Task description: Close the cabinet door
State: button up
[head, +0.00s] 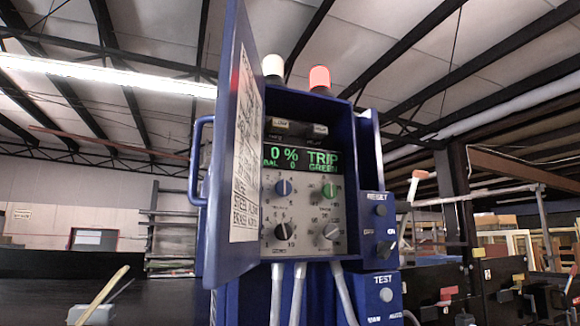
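The blue cabinet (360,190) stands right of centre in the head view. Its blue door (222,180) is swung wide open on the left side, toward me, and is seen nearly edge-on. A printed sheet (246,150) is on the door's inner face. A blue bar handle (197,160) sticks out on the door's outer side, to the left. Inside, a control panel (305,215) with several knobs and a green lit display (300,158) is exposed. I do not see my gripper in this view.
White and red lamps (320,78) stand on top of the cabinet. Blue switch boxes (381,295) are on its right side, and grey cables (298,295) hang below. A small grey object with a yellow strip (97,308) is at lower left. Shelving (172,235) stands behind.

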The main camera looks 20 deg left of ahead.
aim_at(233, 203)
jog(key=z, duration=0.5)
jog(key=k, duration=1.5)
jog(key=u, duration=1.3)
jog(key=i, duration=1)
jog(key=z, duration=0.4)
